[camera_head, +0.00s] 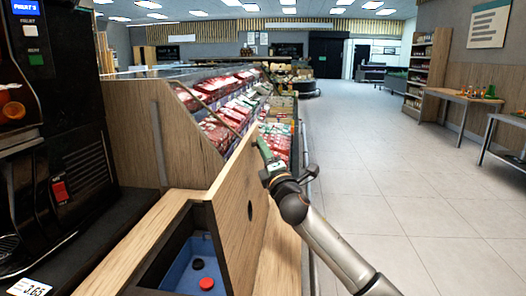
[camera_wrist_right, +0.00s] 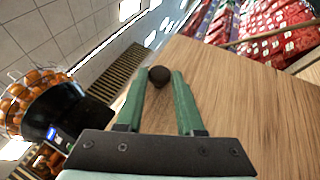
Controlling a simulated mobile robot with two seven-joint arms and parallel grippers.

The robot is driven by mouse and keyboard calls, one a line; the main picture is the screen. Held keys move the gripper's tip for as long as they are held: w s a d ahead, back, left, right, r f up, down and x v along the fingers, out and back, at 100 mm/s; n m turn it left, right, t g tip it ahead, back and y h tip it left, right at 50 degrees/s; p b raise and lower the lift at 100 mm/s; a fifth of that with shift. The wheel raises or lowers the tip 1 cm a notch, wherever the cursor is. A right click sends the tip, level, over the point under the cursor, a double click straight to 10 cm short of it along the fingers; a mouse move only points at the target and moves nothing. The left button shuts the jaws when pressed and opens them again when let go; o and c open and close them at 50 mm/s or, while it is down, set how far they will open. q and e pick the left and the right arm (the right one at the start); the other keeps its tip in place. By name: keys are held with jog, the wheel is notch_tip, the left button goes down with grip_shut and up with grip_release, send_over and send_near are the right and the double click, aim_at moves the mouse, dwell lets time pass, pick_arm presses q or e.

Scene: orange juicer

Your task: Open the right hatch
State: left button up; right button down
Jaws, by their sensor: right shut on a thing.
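The right hatch (camera_head: 237,215) is a light wooden panel standing tilted up from the counter, with an open compartment (camera_head: 190,262) beside it. A dark round spot shows on the panel's face in the head view. My right gripper (camera_head: 264,150), with green fingers, is at the panel's upper far edge. In the right wrist view my right gripper (camera_wrist_right: 161,78) has its fingers on either side of a dark round knob (camera_wrist_right: 160,76) on the wooden panel (camera_wrist_right: 235,95), and is shut on it. My left gripper is not in view.
The black juicer (camera_head: 50,130) stands at the left; its oranges (camera_wrist_right: 30,90) show in the right wrist view. Behind is a wooden-sided display of red packages (camera_head: 220,130). The tiled floor (camera_head: 400,200) at right is clear.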

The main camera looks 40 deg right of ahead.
jog(key=c, duration=0.6)
grip_release()
jog(key=shift+o, duration=0.2)
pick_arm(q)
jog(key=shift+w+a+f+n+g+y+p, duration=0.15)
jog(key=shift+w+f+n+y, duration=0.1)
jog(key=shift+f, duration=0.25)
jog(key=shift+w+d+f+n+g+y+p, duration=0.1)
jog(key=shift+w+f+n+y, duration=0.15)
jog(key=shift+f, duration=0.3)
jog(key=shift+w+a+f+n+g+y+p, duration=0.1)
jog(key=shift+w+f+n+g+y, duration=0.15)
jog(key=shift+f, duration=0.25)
pick_arm(e)
jog(key=v, duration=1.2)
jog(key=shift+s, duration=0.25)
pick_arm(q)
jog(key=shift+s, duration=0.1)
pick_arm(e)
jog(key=shift+a, duration=0.1)
